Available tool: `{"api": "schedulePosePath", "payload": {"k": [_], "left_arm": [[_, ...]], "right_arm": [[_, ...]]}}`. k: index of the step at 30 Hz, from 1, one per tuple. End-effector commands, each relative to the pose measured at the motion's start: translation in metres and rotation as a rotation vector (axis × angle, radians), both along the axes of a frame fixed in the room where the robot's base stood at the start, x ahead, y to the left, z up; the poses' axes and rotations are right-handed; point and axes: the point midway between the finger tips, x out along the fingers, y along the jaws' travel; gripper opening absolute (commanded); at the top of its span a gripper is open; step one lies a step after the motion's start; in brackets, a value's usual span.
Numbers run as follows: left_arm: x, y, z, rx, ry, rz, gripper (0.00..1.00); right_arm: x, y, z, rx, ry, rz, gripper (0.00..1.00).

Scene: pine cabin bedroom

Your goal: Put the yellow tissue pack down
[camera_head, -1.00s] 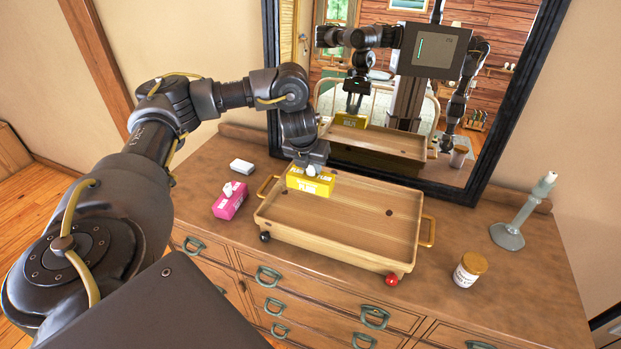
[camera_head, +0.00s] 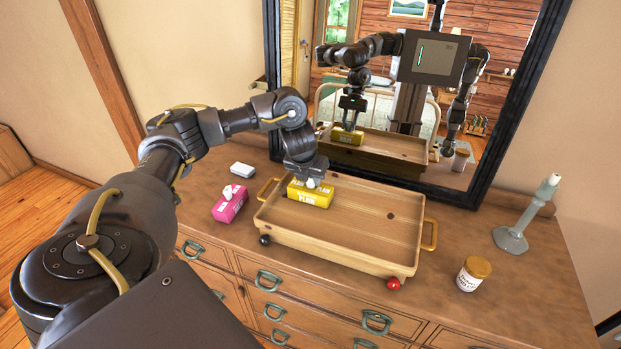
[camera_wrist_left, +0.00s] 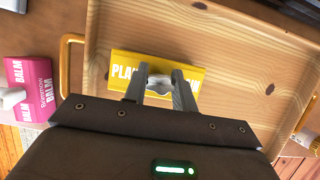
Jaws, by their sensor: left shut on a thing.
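The yellow tissue pack (camera_head: 307,197) is inside the left part of the wooden tray (camera_head: 372,227), low and close to the tray floor; I cannot tell if it touches. My left gripper (camera_head: 311,181) is above the pack, shut on the white tissue tuft at its top. In the left wrist view the two fingers (camera_wrist_left: 160,84) pinch the tuft, with the yellow pack (camera_wrist_left: 122,65) under them and the tray floor (camera_wrist_left: 230,45) around it. My right gripper shows only unclearly in the mirror, not directly.
A mirror (camera_head: 420,110) stands behind. The tray's middle and right are empty.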

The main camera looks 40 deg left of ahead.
Motion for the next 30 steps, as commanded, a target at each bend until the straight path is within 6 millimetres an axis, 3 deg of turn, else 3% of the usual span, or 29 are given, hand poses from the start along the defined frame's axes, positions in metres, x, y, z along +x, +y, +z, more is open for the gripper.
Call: {"api": "schedulePosePath", "payload": {"k": [4, 5, 9, 20, 30], "left_arm": [[0.0, 0.0, -0.003, 0.0, 0.0, 0.0, 0.0], [0.0, 0.0, -0.002, 0.0, 0.0, 0.0, 0.31], [0.0, 0.0, -0.002, 0.0, 0.0, 0.0, 0.49], [0.0, 0.0, 0.004, 0.001, -0.002, -0.001, 0.49], [-0.019, -0.007, 0.058, 0.003, -0.007, -0.003, 0.49]], "right_arm": [[0.0, 0.0, -0.003, 0.0, 0.0, 0.0, 0.36], [0.0, 0.0, -0.001, 0.0, 0.0, 0.0, 0.36], [0.0, 0.0, -0.001, 0.0, 0.0, 0.0, 0.36], [0.0, 0.001, 0.002, 0.001, 0.0, 0.0, 0.36], [0.0, 0.002, 0.022, 0.002, 0.0, -0.001, 0.36]]}}
